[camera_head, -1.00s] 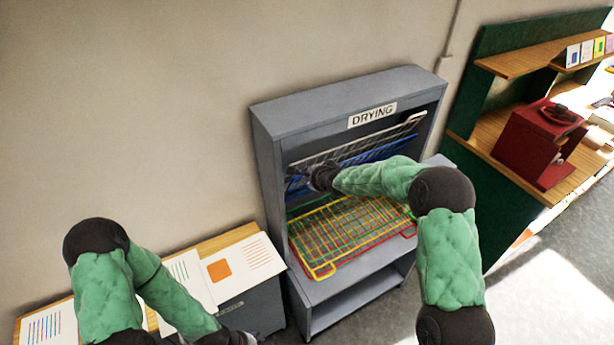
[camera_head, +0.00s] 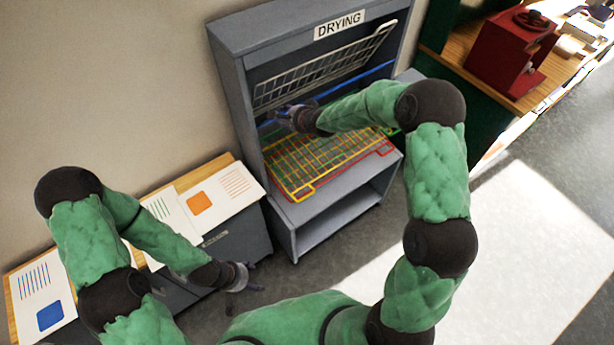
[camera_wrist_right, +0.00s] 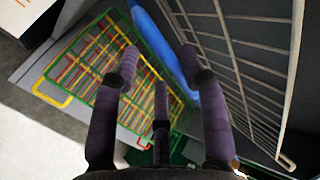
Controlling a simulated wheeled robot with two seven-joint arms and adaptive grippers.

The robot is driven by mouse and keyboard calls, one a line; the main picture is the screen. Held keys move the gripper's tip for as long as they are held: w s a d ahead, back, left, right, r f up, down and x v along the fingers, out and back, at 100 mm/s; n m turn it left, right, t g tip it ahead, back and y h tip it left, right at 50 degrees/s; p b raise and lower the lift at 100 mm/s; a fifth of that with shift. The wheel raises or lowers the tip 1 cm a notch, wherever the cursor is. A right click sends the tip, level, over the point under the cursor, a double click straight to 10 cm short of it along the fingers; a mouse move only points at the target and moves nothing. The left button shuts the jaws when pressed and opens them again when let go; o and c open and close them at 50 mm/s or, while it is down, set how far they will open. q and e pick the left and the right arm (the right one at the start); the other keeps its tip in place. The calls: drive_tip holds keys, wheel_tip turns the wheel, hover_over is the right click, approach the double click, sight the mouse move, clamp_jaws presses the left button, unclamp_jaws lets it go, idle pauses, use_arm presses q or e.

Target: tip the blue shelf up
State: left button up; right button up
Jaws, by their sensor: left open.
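The blue shelf (camera_head: 379,71) is in the grey drying rack, below a white wire shelf and above the coloured lower shelves. Its middle is partly hidden by my right arm. My right gripper (camera_head: 284,112) is inside the rack at the left part of the blue shelf. In the right wrist view the fingers (camera_wrist_right: 160,62) are spread, with the blue bar (camera_wrist_right: 150,30) passing behind and between them; I cannot tell whether they touch it. My left gripper (camera_head: 245,279) is open and empty, low in front of the grey cabinet.
The white wire shelf (camera_head: 330,62) is tipped up steeply above. Yellow (camera_head: 300,190), green and red wire shelves lie flat below. A cabinet (camera_head: 235,240) with printed sheets stands left. A red box (camera_head: 510,55) sits on the shelf unit at right. Floor in front is clear.

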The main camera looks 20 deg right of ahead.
drive_tip(key=s+d+f+t+b, duration=0.1)
drive_tip(key=s+f+b, duration=0.2)
drive_tip(key=f+b, duration=0.2)
drive_tip(key=s+d+f+t+y+b, duration=0.1)
drive_tip(key=s+f+b, duration=0.2)
drive_tip(key=f, duration=0.6)
drive_tip(key=s+d+f+t+b, duration=0.1)
drive_tip(key=s+f+b, duration=0.2)
drive_tip(key=f+b, duration=0.3)
drive_tip(key=shift+s+d+f+t+b, duration=0.25)
drive_tip(key=shift+f+t+b, duration=0.15)
drive_tip(key=shift+f, duration=0.35)
drive_tip(key=p+v, duration=0.2)
drive_tip(key=v, duration=1)
drive_tip(key=shift+s+d+p, duration=0.2)
drive_tip(key=shift+s+p, duration=0.05)
drive_tip(key=shift+p, duration=0.15)
drive_tip(key=shift+f, duration=0.1)
idle(0.7)
